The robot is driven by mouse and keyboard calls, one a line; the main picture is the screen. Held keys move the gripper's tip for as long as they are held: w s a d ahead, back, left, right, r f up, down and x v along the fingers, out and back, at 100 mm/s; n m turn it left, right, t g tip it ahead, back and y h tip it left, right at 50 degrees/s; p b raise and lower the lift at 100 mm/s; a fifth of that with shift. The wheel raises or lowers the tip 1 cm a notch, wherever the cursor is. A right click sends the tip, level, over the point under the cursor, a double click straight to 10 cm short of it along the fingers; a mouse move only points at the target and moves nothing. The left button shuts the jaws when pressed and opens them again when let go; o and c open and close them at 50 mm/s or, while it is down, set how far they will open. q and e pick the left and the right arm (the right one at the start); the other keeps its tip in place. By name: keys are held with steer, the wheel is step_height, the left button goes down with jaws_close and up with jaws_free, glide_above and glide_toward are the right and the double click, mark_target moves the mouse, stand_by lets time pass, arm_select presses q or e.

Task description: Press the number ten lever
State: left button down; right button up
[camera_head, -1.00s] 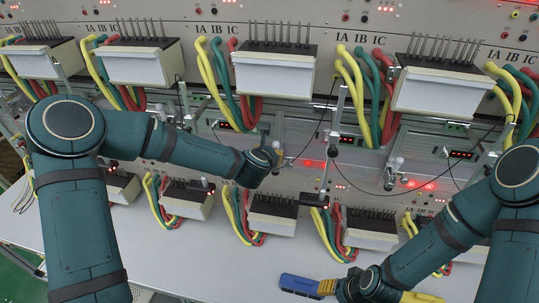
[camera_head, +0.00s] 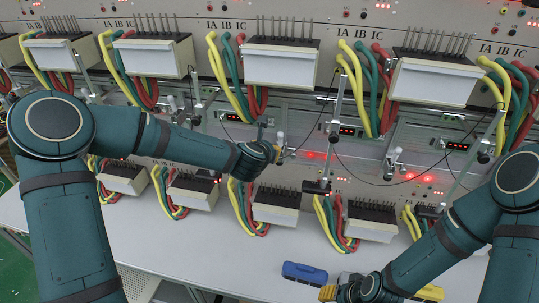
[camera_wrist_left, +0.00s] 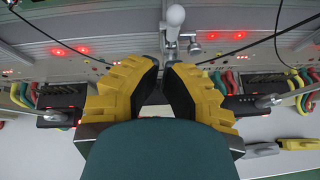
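Several upright levers stand along the rack. No lever numbers are readable, so I cannot tell which one is number ten. A lever with a white knob (camera_wrist_left: 175,15) stands just beyond my left gripper (camera_wrist_left: 167,66) in the left wrist view. The left yellow-and-black fingertips are close together with a narrow gap and nothing held between them. In the head view this left gripper (camera_head: 276,152) is beside the white lever knob (camera_head: 280,138); contact cannot be judged. My right gripper (camera_head: 332,293) is low at the table, partly hidden by its arm; its opening is unclear.
A blue object (camera_head: 304,273) lies on the white table (camera_head: 220,250) beside my right gripper. Meter boxes (camera_head: 282,63) with yellow, green and red cables line the rack above, and smaller boxes (camera_head: 276,207) stand below. Thin black cables hang near the levers.

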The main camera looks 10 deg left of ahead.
arm_select(q)
step_height(320, 180, up, 6)
steer(key=s, duration=0.2)
steer(key=shift+s+a+r+p, duration=0.15)
steer(key=shift+a+r+p, duration=0.05)
steer(key=shift+r+p, duration=0.1)
steer(key=shift+f, duration=0.1)
